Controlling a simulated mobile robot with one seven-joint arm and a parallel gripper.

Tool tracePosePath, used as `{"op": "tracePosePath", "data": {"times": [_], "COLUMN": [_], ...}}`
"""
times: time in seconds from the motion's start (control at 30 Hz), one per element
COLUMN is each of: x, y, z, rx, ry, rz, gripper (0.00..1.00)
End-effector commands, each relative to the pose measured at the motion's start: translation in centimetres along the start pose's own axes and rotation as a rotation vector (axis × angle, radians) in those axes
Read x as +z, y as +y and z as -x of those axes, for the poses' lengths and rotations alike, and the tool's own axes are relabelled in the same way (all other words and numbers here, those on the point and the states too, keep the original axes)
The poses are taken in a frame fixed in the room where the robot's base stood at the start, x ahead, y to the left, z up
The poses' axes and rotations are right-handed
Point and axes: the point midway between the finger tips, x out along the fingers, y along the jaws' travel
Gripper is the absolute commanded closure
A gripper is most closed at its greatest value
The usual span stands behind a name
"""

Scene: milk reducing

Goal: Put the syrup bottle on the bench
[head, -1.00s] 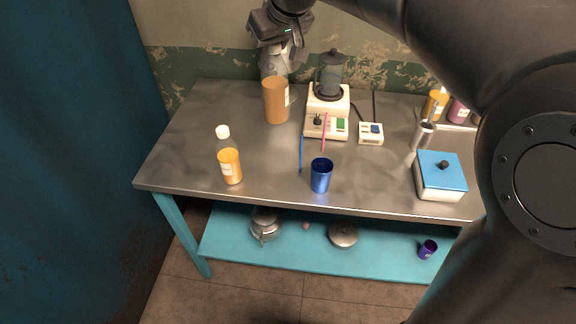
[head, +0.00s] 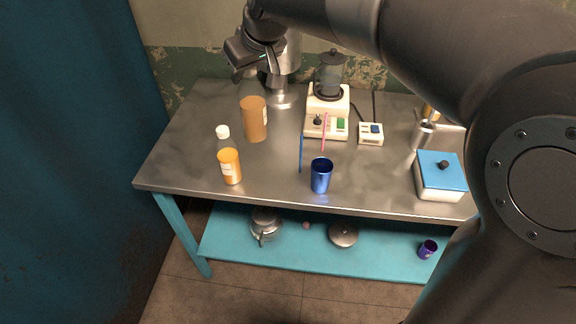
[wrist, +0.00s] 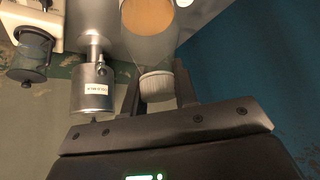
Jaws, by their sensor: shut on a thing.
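My gripper (head: 240,74) is over the back left of the bench (head: 190,125). In the wrist view my gripper (wrist: 158,90) is shut around the white cap of a clear bottle with amber contents, the syrup bottle (wrist: 148,14). A similar amber bottle with a white cap (head: 230,166) stands at the bench's front left.
A metal appliance (head: 284,95) and a blender (head: 328,105) stand behind and right of the held bottle. A blue cup (head: 320,176), a small switch box (head: 371,133) and a blue-lidded box (head: 442,178) are farther right. The bench's left side is clear.

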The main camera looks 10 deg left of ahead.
Motion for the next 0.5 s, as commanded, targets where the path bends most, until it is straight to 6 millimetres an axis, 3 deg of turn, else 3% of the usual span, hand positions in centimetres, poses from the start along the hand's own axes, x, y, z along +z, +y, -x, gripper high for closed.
{"op": "tracePosePath", "data": {"times": [0.5], "x": [4.8], "y": [0.0], "z": [-7.4], "rx": [-0.002], "ry": [-0.004], "rz": [-0.001], "gripper": [1.00]}}
